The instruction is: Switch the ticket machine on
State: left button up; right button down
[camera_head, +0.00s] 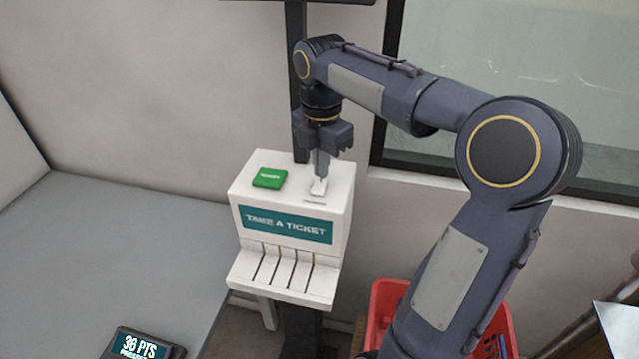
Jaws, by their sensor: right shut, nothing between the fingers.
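The white ticket machine (240,192) stands on a dark post in the middle of the head view, with a teal "TAKE A TICKET" label on its front. A green button (269,178) sits on the left of its top. A small white switch (318,186) stands on the right of its top. My right gripper (320,173) points down over that switch, shut, with its fingertips at or just above it. I cannot tell whether they touch. The fingers partly hide the switch, so its position is unclear. My left gripper is not in view.
A grey counter (110,245) lies to the left, with a small black display reading "36 PTS" (141,346) at its front. A red basket (388,300) is low on the right behind my right arm. A window (520,60) is at the back right.

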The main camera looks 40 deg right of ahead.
aim_at(321, 181)
jog(key=shift+f+b, duration=0.5)
jog(key=shift+f, duration=0.3)
jog(key=shift+r, duration=0.1)
notch_tip(321, 181, up, 7)
jog(key=p, duration=0.7)
dwell(0.3)
dwell(0.4)
jog(key=s+a+f+m+t+y+b, duration=0.2)
jog(key=s+a+f+m, duration=0.4)
jog(key=s+m, duration=0.3)
jog(key=s+a+f+m+t+y+b, duration=0.1)
jog(key=s+a+f+m+t+b, duration=0.1)
jog(key=s+a+f+m, duration=0.3)
jog(key=s+a+m+t, duration=0.1)
jog(key=s+a+m, duration=0.2)
jog(key=m, duration=0.4)
jog(key=shift+s+f+m+t+y, duration=0.3)
jog(key=shift+s+f+y, duration=0.1)
jog(key=shift+s, duration=0.05)
jog(key=shift+a, duration=0.1)
